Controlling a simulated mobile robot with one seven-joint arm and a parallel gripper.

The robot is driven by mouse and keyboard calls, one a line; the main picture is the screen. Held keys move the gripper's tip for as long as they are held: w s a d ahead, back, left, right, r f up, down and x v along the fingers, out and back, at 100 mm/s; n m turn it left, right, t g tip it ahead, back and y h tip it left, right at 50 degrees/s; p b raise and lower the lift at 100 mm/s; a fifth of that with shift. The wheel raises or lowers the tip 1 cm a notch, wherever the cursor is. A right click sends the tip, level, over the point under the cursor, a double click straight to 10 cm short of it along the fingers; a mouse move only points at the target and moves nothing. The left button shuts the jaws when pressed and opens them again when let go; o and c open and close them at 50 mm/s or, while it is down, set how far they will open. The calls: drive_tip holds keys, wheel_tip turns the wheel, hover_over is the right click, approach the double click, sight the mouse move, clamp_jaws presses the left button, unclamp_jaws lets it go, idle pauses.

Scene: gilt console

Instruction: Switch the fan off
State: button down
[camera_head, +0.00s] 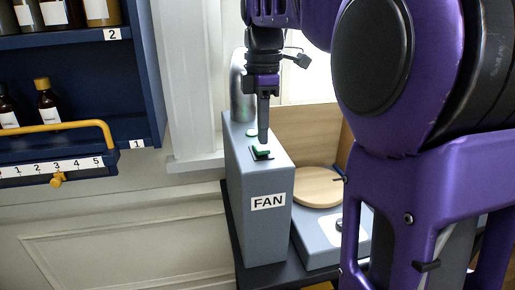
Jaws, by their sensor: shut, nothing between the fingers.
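The fan unit (262,222) is a tall blue-grey box labelled FAN, standing on a dark table at the centre. On its top is a dark rocker switch (262,154) with a green part showing. A small pale green round spot (252,131) lies behind the switch. My gripper (263,140) points straight down and is shut, with its fingertips just above or at the far side of the switch. I cannot tell whether they touch it. My gripper hides part of the box's top.
A grey metal duct (241,88) rises behind the box. To the right, a round wooden disc (320,187) sits on a low grey unit (318,246). A dark blue shelf (70,75) with bottles and a yellow rail (60,128) is at left. My arm covers the right side.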

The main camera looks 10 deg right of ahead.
sight(263, 149)
drive_tip(key=shift+f+b, duration=0.65)
drive_tip(key=shift+f, duration=0.4)
idle(0.4)
drive_tip(key=shift+r, duration=0.1)
wheel_tip(263, 149, up, 5)
drive_tip(key=p, duration=0.4)
drive_tip(key=shift+r, duration=0.95)
